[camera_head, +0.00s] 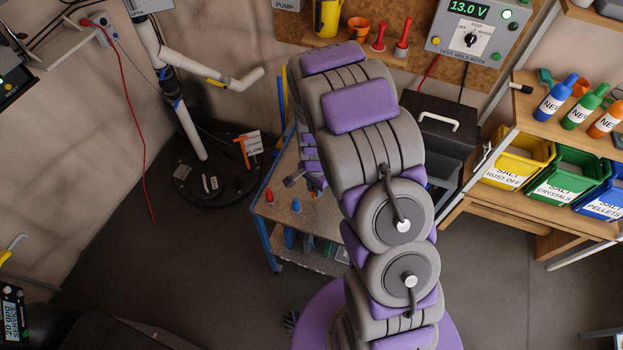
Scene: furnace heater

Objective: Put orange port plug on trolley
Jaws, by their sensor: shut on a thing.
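The trolley (262,208) stands in the middle of the floor. It has a grey-brown top, blue legs and a lower shelf. A small red plug-like piece (269,195) and a blue one (296,205) stand upright on its top, near the left edge. My gripper (302,183) is over the trolley top, partly hidden behind my arm. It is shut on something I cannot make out. I cannot identify the orange port plug with certainty. A slim orange piece (244,154) shows beside a white tag, left of the trolley.
A round black base (205,185) with a white pipe (185,122) stands left of the trolley. A black box (440,130) and a shelf with coloured salt bins (515,160) stand to the right. A red cable (131,108) hangs at the left.

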